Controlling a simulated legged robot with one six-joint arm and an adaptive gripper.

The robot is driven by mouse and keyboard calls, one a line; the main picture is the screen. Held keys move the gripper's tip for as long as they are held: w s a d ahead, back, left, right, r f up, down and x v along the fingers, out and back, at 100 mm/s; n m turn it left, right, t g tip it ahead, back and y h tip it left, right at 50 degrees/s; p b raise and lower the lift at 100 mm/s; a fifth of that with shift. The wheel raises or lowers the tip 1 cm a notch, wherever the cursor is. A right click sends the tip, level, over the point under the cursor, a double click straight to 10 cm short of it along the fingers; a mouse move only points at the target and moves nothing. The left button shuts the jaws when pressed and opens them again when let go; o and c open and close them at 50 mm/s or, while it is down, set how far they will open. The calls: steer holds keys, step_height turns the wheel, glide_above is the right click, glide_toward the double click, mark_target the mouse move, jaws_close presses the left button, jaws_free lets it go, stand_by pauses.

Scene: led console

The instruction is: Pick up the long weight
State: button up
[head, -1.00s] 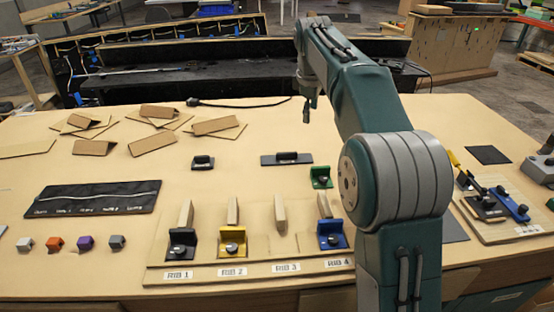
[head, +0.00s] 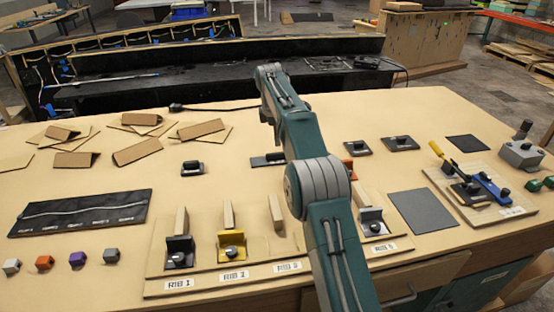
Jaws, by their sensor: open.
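The long weight (head: 259,161) is a dark flat bar lying on the tan table, left of my arm. Only its left end shows clearly; my arm hides the rest, including most of its handle. My gripper (head: 267,117) hangs at the far end of my arm, beyond the long weight in the picture and above the table. It is mostly hidden behind my arm, and its fingers do not show clearly. I see nothing held in it.
Small dark weights lie left (head: 193,168) and right (head: 357,148) of my arm. A rib board (head: 215,270) with upright wooden ribs and brackets is at the front. Folded cardboard pieces (head: 137,151) lie at back left. A black cable (head: 215,107) lies beyond.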

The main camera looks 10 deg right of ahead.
mark_target(276, 153)
steer(key=shift+f, duration=0.8)
steer(key=shift+w+a+f, duration=0.15)
steer(key=shift+a+f, duration=0.15)
steer(key=shift+f, duration=0.25)
steer(key=f, duration=0.4)
steer(key=shift+w+d+f, duration=0.2)
steer(key=shift+w+d, duration=0.05)
steer(key=shift+w, duration=0.1)
steer(key=shift+d+f, duration=0.15)
steer(key=shift+d, duration=0.05)
steer(key=shift+a, duration=0.25)
jaws_close()
